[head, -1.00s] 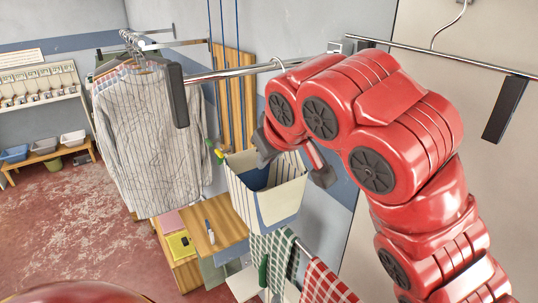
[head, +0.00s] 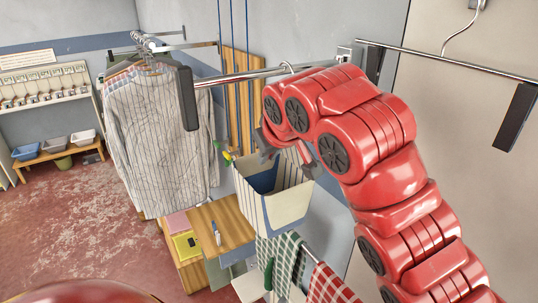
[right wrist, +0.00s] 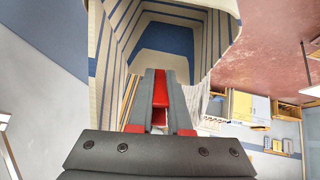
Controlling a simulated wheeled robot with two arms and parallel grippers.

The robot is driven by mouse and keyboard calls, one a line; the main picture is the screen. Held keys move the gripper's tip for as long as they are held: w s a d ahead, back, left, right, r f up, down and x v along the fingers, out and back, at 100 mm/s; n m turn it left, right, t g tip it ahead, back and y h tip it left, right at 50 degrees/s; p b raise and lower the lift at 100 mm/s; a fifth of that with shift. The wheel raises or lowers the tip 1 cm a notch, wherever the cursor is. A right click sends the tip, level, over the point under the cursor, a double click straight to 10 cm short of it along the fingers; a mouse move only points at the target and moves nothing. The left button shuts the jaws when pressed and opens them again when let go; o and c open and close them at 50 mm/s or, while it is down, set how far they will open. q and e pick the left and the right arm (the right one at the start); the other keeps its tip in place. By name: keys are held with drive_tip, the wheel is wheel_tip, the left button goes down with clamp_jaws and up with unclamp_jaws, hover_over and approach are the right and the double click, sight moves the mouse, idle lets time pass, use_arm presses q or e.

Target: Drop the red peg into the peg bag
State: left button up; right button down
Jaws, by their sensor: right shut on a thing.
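My right gripper (right wrist: 160,74) is shut on the red peg (right wrist: 160,92), which shows as a narrow red strip between the dark fingers. In the head view my right gripper (head: 268,146) is at the bag's upper rim, partly hidden by my red arm; the peg cannot be made out there. My left gripper is not in view.
Green and yellow pegs (head: 222,151) are left of the bag. Striped shirts (head: 160,140) hang at the left on a metal rail (head: 235,76). Checked cloths (head: 285,262) hang below the bag. A wooden stand (head: 225,222) is below left.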

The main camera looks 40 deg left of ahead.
idle(0.3)
drive_tip(key=shift+c, duration=1.5)
unclamp_jaws()
drive_tip(key=s+d, duration=0.1)
drive_tip(key=s+d+r, duration=0.1)
drive_tip(key=d, duration=0.1)
drive_tip(key=s+d, duration=0.1)
drive_tip(key=shift+s+d+r+b, duration=0.25)
drive_tip(key=shift+d+b, duration=0.05)
drive_tip(key=shift+b, duration=0.1)
idle(0.3)
